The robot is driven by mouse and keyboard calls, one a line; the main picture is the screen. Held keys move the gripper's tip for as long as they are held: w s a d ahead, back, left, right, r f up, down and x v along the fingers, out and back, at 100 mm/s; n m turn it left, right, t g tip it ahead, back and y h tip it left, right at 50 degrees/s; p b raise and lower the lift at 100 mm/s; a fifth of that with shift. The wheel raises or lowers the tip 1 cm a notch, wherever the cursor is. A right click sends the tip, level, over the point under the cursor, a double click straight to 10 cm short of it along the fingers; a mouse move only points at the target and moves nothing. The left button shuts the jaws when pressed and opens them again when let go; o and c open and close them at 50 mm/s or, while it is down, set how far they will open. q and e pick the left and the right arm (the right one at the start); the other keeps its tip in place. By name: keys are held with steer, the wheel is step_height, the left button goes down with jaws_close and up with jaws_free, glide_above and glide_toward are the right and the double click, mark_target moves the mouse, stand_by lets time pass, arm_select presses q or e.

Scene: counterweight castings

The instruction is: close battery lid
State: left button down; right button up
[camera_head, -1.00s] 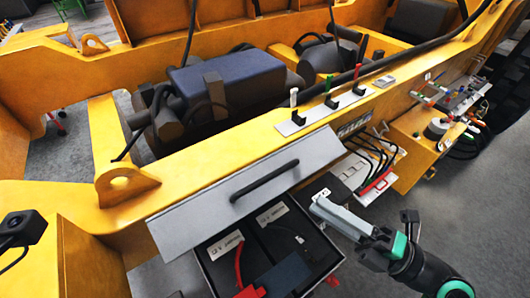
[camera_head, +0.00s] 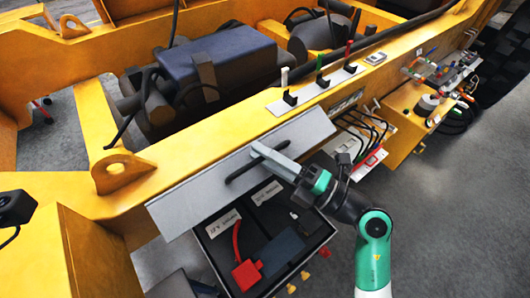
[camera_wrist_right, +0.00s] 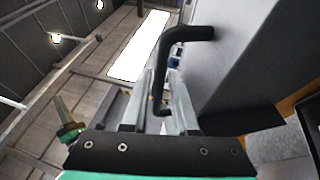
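The battery lid (camera_head: 190,208) is a grey panel standing open, tilted up behind the black battery box (camera_head: 312,256). A black bar handle (camera_head: 240,172) runs along its face; the handle also shows in the right wrist view (camera_wrist_right: 184,35). My left gripper's fingers are out of view.
Inside the box are a red connector with its cable (camera_head: 246,272), a blue block (camera_head: 282,250) and white labels. A yellow frame beam (camera_head: 180,150) runs behind the lid, with several switches (camera_head: 320,82) on top. Open grey floor (camera_head: 450,220) lies to the right.

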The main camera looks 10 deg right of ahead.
jaws_close()
stand_by(1.3)
